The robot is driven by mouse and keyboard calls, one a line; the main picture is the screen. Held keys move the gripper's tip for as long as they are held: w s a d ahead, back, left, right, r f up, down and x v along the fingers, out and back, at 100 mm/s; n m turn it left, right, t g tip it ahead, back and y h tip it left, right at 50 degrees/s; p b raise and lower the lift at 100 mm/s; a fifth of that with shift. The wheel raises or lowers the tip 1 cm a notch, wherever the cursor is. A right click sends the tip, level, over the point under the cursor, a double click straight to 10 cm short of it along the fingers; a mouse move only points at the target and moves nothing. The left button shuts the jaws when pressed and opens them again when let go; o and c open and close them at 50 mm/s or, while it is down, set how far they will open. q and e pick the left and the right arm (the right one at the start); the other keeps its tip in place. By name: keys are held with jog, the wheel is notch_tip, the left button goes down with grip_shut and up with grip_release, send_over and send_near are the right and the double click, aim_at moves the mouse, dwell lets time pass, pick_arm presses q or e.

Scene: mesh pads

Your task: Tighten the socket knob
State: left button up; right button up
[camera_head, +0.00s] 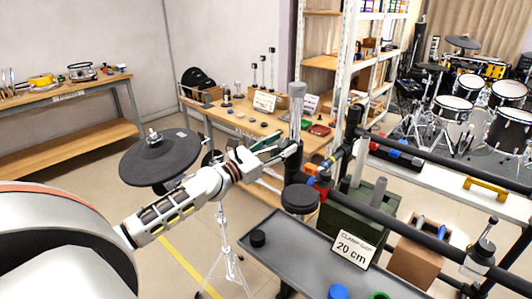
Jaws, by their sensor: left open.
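My left gripper (276,148) is open at the end of my white arm, which comes in from the lower left. Its fingertips are close to the upright grey post (297,112) and the dark clamp at its foot. I cannot tell whether they touch it. Small orange, blue and red parts (316,176) sit on the dark rack just right of the post. I cannot tell which part is the socket knob; it is small or hidden near the gripper. My right gripper is not in view.
A black cymbal-like pad (160,157) on a stand is beside my arm. A round black pad (300,198) hangs above a grey tray table (285,250), which holds a "20 cm" sign (351,248). Dark rack bars (440,160) cross the right side. A wooden workbench (225,112) stands behind.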

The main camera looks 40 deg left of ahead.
pick_arm(q)
jog(key=v, duration=1.1)
jog(key=shift+s, duration=0.1)
jog(key=shift+s, duration=0.1)
